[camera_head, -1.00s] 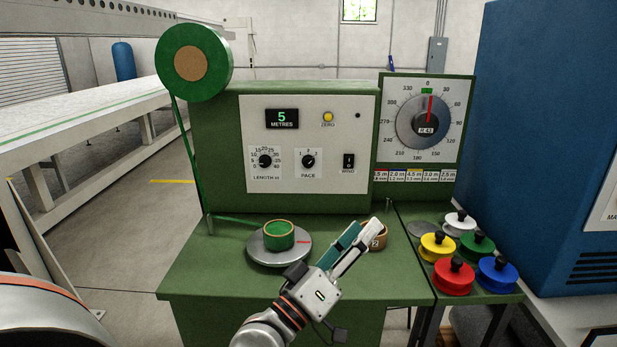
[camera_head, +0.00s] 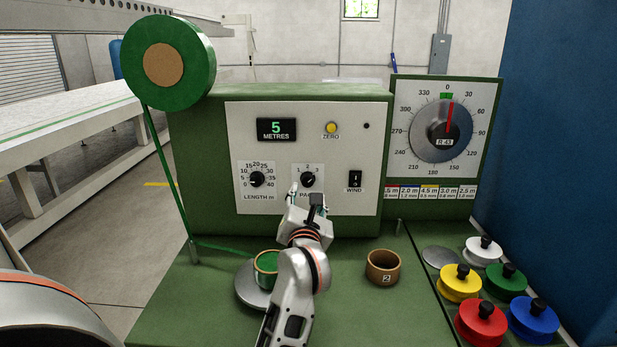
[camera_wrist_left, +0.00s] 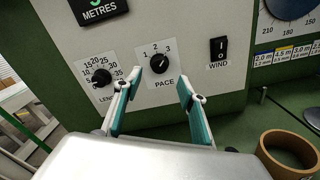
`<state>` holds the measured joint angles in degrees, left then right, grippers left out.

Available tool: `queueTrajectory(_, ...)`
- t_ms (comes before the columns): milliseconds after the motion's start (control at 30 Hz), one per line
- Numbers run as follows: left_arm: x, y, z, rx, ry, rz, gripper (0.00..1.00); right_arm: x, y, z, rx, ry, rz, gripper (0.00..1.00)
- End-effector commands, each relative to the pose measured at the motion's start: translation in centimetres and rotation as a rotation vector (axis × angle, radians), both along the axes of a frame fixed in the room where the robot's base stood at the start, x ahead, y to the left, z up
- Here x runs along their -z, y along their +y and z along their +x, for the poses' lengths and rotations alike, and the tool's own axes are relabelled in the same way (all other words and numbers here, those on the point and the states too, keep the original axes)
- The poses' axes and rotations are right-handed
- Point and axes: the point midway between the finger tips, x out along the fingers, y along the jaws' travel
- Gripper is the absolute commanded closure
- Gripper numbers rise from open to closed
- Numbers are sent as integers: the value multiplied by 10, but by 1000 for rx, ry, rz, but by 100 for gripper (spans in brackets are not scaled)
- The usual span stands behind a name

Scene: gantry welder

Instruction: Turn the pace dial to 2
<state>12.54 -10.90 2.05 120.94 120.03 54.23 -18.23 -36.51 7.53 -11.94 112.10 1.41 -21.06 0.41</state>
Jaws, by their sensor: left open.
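The pace dial (camera_head: 308,180) is a small black knob on the white front panel (camera_head: 210,0) of the green machine, with 1, 2 and 3 printed around its top. It also shows in the left wrist view (camera_wrist_left: 159,63), where its white mark seems to lean up and right, towards the 3. My left gripper (camera_head: 307,194) is just below and in front of the dial, partly covering the PACE label in the head view. In the left wrist view its teal-padded fingers (camera_wrist_left: 159,86) are spread open and empty, either side below the dial, apart from it. My right gripper is not in view.
The length dial (camera_head: 257,180) is left of the pace dial and the wind switch (camera_head: 355,180) right. On the bench are a green-tape ring (camera_head: 266,262) on a disc, a brown ring (camera_head: 383,267) and several coloured knobbed weights (camera_head: 480,322). A large gauge (camera_head: 441,130) stands right.

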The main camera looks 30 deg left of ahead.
Motion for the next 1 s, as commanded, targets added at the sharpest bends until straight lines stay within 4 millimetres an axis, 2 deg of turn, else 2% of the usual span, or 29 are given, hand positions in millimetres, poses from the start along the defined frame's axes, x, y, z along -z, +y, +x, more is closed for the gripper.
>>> queueTrajectory(167,0,5,10,0,1,-4,59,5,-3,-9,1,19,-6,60)
queueTrajectory(400,0,24,41,0,1,-4,59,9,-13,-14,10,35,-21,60)
queueTrajectory(600,0,37,60,0,0,-4,59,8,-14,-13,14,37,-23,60)
queueTrajectory(967,1,41,67,0,1,-3,59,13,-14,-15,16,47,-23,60)
queueTrajectory(1000,1,41,66,0,1,-3,62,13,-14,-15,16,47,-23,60)
